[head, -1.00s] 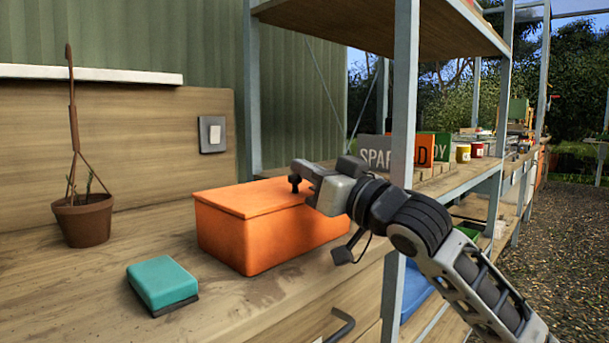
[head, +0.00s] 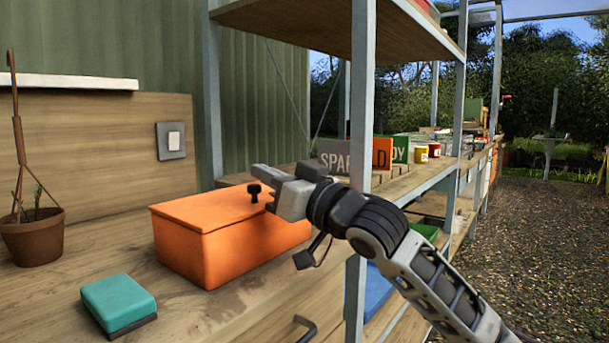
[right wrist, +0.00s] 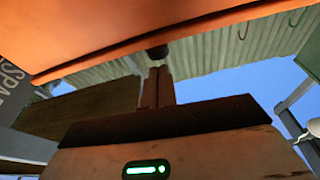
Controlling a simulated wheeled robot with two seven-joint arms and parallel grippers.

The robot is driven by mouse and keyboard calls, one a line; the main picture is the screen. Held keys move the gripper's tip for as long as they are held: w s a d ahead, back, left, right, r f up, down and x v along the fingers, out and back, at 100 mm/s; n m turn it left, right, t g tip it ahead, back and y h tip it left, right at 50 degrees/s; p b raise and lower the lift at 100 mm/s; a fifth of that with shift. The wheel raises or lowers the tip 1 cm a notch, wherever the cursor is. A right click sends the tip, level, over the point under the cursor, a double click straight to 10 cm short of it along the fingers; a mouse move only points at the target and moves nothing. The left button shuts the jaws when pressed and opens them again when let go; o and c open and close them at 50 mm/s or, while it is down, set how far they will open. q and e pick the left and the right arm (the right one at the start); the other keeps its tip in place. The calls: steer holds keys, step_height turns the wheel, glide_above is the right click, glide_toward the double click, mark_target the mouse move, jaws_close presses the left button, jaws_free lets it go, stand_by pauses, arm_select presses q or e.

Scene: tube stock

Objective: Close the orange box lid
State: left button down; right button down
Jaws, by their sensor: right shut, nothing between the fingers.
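The orange box (head: 205,255) stands on the wooden bench, and its orange lid (head: 205,208) lies flat across the top, with no gap that I can make out. My left gripper is out of view.
A teal block (head: 118,302) lies at the box's front left. A potted plant (head: 33,238) stands at the far left. A metal shelf post (head: 361,110) rises close to my right arm. Lettered signs (head: 355,155) stand on the shelf behind. Bench between block and box is clear.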

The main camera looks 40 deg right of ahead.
step_height(320, 180, up, 3)
steer(key=shift+p, duration=0.85)
arm_select(q)
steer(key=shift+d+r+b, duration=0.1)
steer(key=shift+b, duration=1.2)
arm_select(e)
steer(key=f+v, duration=0.1)
steer(key=v, duration=0.9)
steer(key=shift+f, duration=0.15)
